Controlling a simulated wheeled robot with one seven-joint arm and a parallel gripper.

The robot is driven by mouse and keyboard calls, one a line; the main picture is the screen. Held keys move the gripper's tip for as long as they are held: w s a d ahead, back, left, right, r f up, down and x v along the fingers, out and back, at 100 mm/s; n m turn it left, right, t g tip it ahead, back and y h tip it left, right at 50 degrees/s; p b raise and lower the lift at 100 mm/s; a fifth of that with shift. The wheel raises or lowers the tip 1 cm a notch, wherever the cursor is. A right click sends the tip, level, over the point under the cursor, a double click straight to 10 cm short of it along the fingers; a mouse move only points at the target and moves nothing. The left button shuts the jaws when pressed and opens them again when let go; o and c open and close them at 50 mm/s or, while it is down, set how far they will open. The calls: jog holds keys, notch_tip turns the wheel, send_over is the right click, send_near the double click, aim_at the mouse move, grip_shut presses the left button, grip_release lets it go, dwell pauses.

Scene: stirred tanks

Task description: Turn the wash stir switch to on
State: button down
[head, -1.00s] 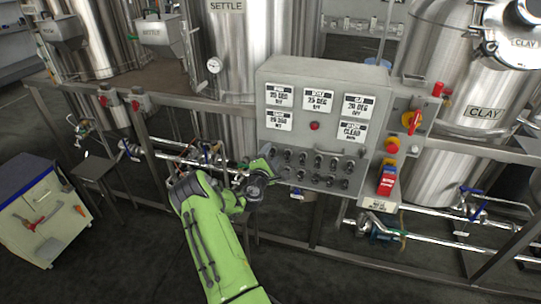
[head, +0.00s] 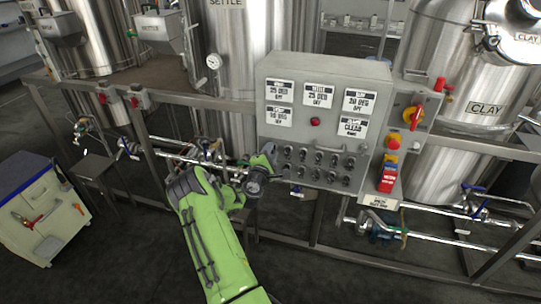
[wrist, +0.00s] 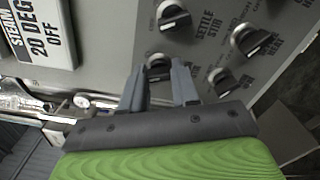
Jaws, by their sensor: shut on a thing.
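The grey control panel (head: 318,68) carries rows of dark rotary switch knobs on its lower half. My gripper (head: 270,158) is at the left end of these rows, low on the panel. In the wrist view its two grey fingers (wrist: 158,76) are closed on either side of a dark switch knob (wrist: 158,66). The fingers cover part of that knob, and its label and exact pointer direction cannot be read. A neighbouring knob (wrist: 174,16) beside the SETTLE STIR label is free of the fingers.
More knobs (wrist: 250,40) sit close to my fingers. Steel tanks (head: 240,60) stand behind, and pipes run below. A tool cart (head: 45,215) stands at the left.

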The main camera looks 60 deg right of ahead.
jog(key=shift+f+m+b, duration=0.2)
jog(key=shift+m+b, duration=5.1)
jog(key=shift+b, duration=0.8)
jog(key=c, duration=0.8)
grip_release()
jog(key=shift+r, duration=0.15)
jog(key=shift+c, duration=0.2)
jog(key=shift+a, duration=0.15)
jog(key=s+a+b, duration=0.2)
jog(key=a+b, duration=0.1)
jog(key=a, duration=1.2)
jog(key=shift+s+a, duration=0.2)
jog(key=shift+s, duration=0.05)
